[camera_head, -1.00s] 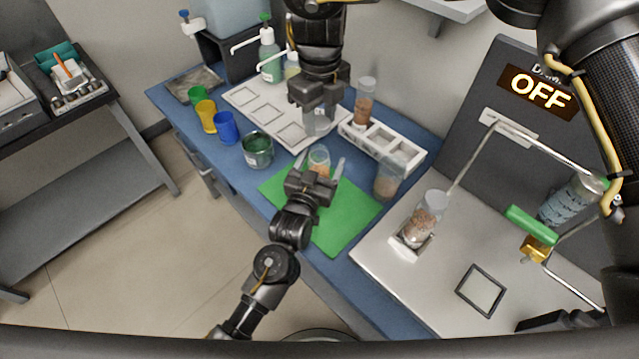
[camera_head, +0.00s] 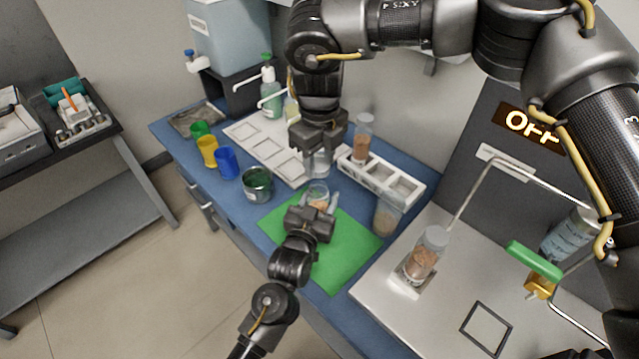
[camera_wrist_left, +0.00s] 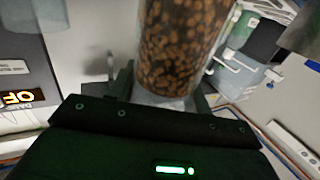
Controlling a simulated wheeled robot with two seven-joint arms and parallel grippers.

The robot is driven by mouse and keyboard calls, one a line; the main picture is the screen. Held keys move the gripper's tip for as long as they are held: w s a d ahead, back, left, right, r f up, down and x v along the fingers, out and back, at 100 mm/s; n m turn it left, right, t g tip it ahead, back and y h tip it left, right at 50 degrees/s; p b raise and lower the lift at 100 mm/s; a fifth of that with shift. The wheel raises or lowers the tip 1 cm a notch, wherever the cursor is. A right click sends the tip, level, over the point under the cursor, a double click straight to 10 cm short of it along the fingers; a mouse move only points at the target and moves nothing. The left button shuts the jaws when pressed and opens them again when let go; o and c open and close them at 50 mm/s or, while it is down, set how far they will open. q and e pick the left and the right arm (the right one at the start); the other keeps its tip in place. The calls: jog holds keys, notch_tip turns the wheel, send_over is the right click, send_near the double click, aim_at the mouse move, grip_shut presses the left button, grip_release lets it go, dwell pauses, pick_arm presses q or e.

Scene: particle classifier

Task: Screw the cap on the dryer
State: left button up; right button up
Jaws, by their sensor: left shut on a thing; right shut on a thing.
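The dryer (camera_head: 318,191) is a clear jar with brown grains inside, upright over the green mat. My left gripper (camera_head: 317,204) is shut around it from the front. In the left wrist view the dryer (camera_wrist_left: 180,45) fills the upper middle, between the fingers, packed with dark brown grains; its top is out of that view. A clear cap (camera_head: 320,165) hangs from my right gripper (camera_head: 319,150), which is shut on it and points down. The cap is just above the dryer's mouth in the head view; I cannot tell whether they touch.
The green mat (camera_head: 345,255) lies on the blue bench. A white rack (camera_head: 410,185) and a tube of grains (camera_head: 387,215) are to the right. Cups, including a blue cup (camera_head: 227,162) and a dark green jar (camera_head: 257,184), are to the left. A metal platform (camera_head: 385,270) holds another filled tube (camera_head: 425,255).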

aim_at(319, 192)
jog(key=shift+f, duration=1.7)
jog(key=shift+f, duration=0.15)
jog(key=shift+f, duration=0.75)
jog(key=shift+f, duration=0.55)
